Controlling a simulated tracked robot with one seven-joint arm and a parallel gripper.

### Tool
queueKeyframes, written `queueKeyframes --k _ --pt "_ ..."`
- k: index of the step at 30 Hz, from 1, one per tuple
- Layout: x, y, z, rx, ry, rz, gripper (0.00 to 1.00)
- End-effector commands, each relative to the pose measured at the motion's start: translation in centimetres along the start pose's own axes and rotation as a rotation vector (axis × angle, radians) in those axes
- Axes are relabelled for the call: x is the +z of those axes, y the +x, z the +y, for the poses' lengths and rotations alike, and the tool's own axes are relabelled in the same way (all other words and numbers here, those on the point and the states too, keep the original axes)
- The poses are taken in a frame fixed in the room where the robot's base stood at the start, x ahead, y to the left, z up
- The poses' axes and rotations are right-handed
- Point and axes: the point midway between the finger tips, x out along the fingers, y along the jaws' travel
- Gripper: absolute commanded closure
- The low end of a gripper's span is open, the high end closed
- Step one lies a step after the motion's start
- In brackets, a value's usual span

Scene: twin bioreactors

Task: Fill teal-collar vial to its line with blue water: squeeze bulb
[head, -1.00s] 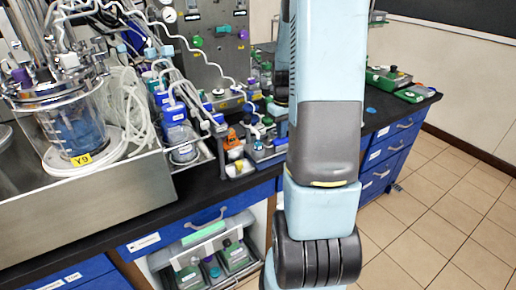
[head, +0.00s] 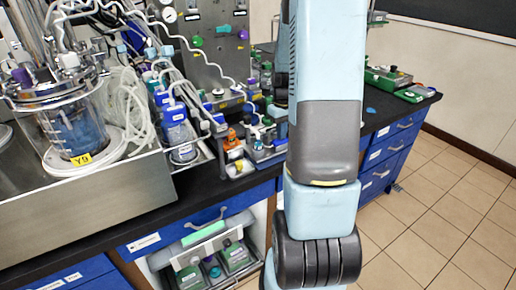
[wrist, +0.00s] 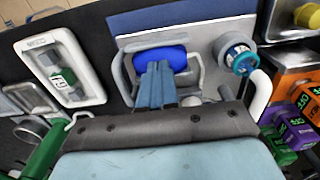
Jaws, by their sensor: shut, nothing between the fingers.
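In the wrist view, a blue oval bulb (wrist: 160,53) sits inside a grey frame on a light metal plate. My gripper (wrist: 158,68) is shut and empty, and its blue fingertips overlap the near edge of the bulb. I cannot tell whether they press on it. A vial with a teal collar (wrist: 240,58) stands to the right of the bulb, seen from above; its line and water level are hidden. In the head view my arm covers the gripper, and I cannot make out the bulb or the vial for certain.
In the wrist view, a white-rimmed tray (wrist: 87,70) with a green-labelled piece lies left. Orange, purple and green labelled blocks (wrist: 295,125) crowd the right, and a green cylinder (wrist: 45,150) is lower left. In the head view a glass vessel (head: 75,125) stands left on the bench.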

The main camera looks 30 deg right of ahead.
Motion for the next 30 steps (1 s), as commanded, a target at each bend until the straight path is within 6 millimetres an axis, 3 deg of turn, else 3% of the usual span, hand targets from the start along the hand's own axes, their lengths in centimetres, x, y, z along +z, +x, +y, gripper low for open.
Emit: queueKeyframes --k 11,30 --pt "0.1 0.1 0.0 -0.001 0.0 -0.001 1.0" --pt "0.0 -2.6 0.0 0.0 0.0 0.0 1.0"
